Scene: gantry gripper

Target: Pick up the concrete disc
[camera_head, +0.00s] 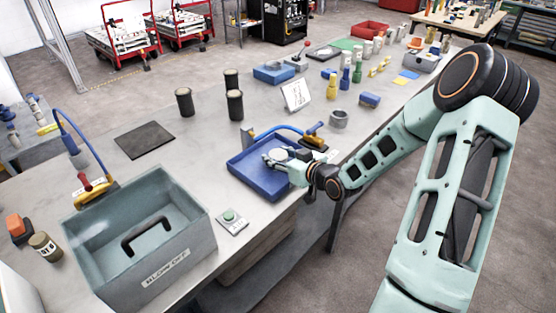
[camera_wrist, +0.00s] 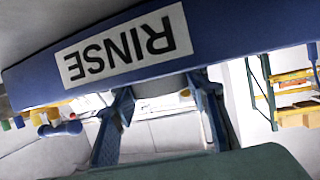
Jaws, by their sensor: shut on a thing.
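The concrete disc (camera_head: 279,154) is a pale round piece at the blue tray (camera_head: 245,179), in the head view. My gripper (camera_head: 279,158) reaches over the tray's right side and is shut on the disc. In the wrist view the two fingers (camera_wrist: 162,118) stand either side of a grey piece (camera_wrist: 160,87), partly hidden behind the tray wall. That wall (camera_wrist: 215,40) carries an upside-down RINSE label (camera_wrist: 125,47). I cannot tell whether the disc touches the tray floor.
A blue hose tool (camera_head: 315,134) lies behind the tray. Dark cylinders (camera_head: 235,104), a white sign (camera_head: 297,95) and a grey ring (camera_head: 339,118) stand farther back. A black mat (camera_head: 144,138) lies left.

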